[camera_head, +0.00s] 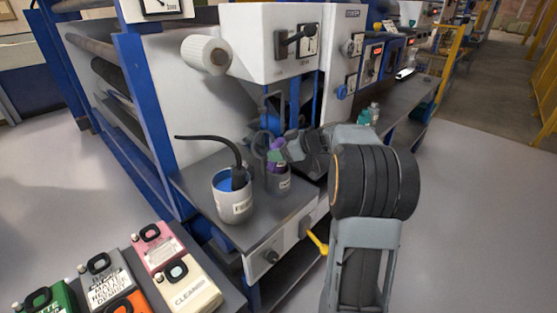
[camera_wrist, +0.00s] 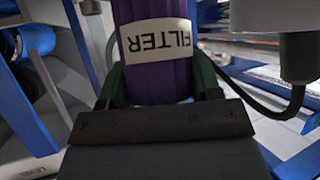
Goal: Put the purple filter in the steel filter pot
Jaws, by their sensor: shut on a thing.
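The purple filter (camera_head: 275,157) is held by my gripper (camera_head: 283,153). It also fills the upper middle of the wrist view (camera_wrist: 155,85), with a white FILTER label, between the green fingers of my gripper (camera_wrist: 160,92). In the head view the filter appears upright, at the mouth of the grey steel filter pot (camera_head: 279,184). I cannot tell whether its lower end is inside the pot or just above it. The pot stands on the machine's grey shelf, and its rim is partly hidden by the filter and gripper.
A white pot (camera_head: 232,205) with blue contents and a black hose (camera_head: 222,139) stands close left of the steel pot. The machine wall (camera_head: 210,110) rises behind. Several labelled jugs (camera_head: 162,245) stand at lower left. The shelf's front (camera_head: 240,238) is bare.

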